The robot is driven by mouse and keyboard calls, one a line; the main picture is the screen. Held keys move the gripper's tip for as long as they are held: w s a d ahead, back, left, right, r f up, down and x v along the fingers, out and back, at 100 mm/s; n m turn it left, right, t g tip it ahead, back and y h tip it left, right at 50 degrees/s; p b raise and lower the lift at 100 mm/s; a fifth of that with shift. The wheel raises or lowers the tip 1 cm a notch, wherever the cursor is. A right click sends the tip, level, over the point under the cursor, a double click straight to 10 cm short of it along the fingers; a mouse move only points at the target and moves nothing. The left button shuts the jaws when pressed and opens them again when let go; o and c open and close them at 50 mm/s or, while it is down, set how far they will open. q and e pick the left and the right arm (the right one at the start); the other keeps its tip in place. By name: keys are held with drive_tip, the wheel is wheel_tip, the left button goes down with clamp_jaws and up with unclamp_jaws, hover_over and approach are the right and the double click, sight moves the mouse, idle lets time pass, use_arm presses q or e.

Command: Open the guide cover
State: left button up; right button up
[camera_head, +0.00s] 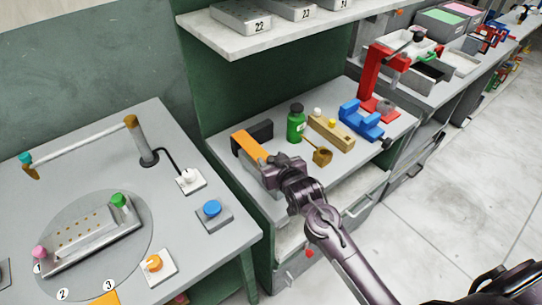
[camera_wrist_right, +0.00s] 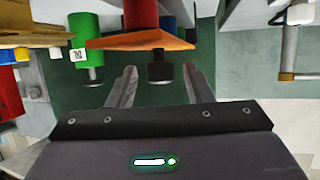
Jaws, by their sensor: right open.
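An orange plate (camera_head: 247,143), which looks like the guide cover, lies on the middle bench beside a dark block (camera_head: 262,129). In the right wrist view, which looks upside down, the orange plate (camera_wrist_right: 140,42) has a black knob (camera_wrist_right: 160,68). My right gripper (camera_head: 264,165) reaches over the near end of the plate and hides part of it. In the wrist view my right gripper (camera_wrist_right: 159,72) is open, with its fingers on either side of the knob. A gap shows on both sides, and contact cannot be told. My left gripper is not in view.
A green bottle (camera_head: 296,124), a wooden block (camera_head: 331,132) and a blue vise (camera_head: 361,119) stand to the right, with a red press (camera_head: 371,78) behind. A shelf (camera_head: 290,34) hangs above. The left bench (camera_head: 185,238) holds a round fixture and buttons.

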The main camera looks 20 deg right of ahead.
drive_tip(key=shift+w+a+f, duration=0.1)
drive_tip(key=shift+w+f, duration=0.15)
drive_tip(key=shift+w, duration=0.3)
clamp_jaws()
